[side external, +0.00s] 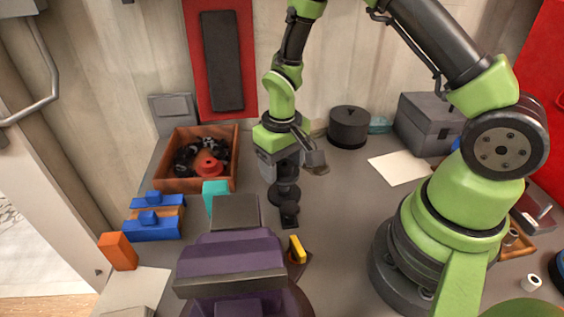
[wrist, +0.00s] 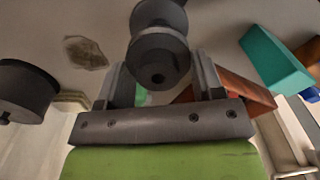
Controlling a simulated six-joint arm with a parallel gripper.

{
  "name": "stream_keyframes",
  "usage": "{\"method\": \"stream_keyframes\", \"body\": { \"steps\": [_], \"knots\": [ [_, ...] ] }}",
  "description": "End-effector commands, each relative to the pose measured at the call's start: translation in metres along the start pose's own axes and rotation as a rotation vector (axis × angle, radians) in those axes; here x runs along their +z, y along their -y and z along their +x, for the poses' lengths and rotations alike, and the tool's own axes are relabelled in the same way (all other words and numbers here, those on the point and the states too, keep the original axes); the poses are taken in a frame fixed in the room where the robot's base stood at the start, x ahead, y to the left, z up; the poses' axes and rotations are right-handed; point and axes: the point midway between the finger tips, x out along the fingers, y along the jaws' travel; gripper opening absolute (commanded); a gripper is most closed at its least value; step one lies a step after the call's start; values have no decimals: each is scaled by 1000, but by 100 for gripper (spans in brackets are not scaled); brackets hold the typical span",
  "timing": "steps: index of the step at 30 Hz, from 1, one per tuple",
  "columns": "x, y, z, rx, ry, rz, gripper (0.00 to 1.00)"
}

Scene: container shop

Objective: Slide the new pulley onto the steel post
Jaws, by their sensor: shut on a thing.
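My gripper (side external: 286,168) points down over the middle of the bench in the side external view. It is shut on a dark grey pulley (wrist: 158,60), which shows between the two fingers in the wrist view with a round hole in its near face. In the side external view the dark pulley (side external: 284,192) is at the fingertips. A small dark fixture (side external: 289,214) shows just below and in front of it. The steel post cannot be made out clearly, and I cannot tell whether the pulley touches it.
A wooden tray (side external: 161,184) with a red part (side external: 208,167) and dark pieces stands left. A teal block (side external: 214,196), blue blocks (side external: 154,230) and a purple machine (side external: 230,256) are nearby. A dark cylinder (side external: 349,128) and grey toolbox (side external: 428,123) stand behind.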

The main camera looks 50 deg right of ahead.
Motion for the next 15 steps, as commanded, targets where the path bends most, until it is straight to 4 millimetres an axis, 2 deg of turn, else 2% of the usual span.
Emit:
{"method": "stream_keyframes", "body": {
  "steps": [15],
  "knots": [
    [0,0,10,0,-1,1,31]
  ]
}}
